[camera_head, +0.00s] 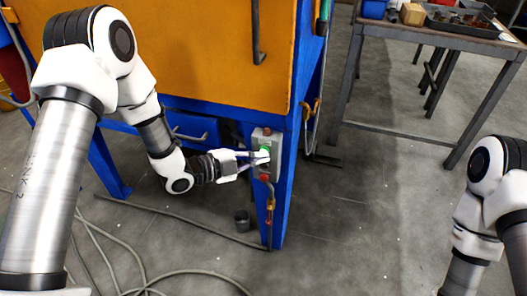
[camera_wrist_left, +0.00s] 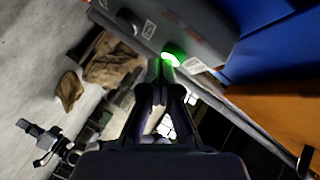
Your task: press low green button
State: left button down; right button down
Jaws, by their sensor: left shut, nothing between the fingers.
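The green button (camera_head: 265,149) sits on a grey control box (camera_head: 276,152) fixed to the blue leg of the blaster cabinet. In the left wrist view the button (camera_wrist_left: 173,53) glows bright green on the grey box (camera_wrist_left: 200,25). My left gripper (camera_head: 262,156) is shut and empty, with its fingertips at the button. In the left wrist view its closed fingertips (camera_wrist_left: 160,66) are right by the button's lower edge; whether they touch cannot be told. My right arm shows at the right edge of the head view, but its gripper is out of view.
The orange and blue cabinet (camera_head: 190,50) stands behind the left arm. A red fitting with a brass valve (camera_head: 270,204) hangs below the box. Hoses (camera_head: 140,270) and a small dark can (camera_head: 242,220) are on the floor. A metal table (camera_head: 430,38) stands at the back right. The floor at centre right is clear.

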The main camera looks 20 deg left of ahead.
pick_arm(q)
jog(key=shift+s, duration=0.7)
jog(key=shift+s+a, duration=0.1)
jog(key=shift+s, duration=2.4)
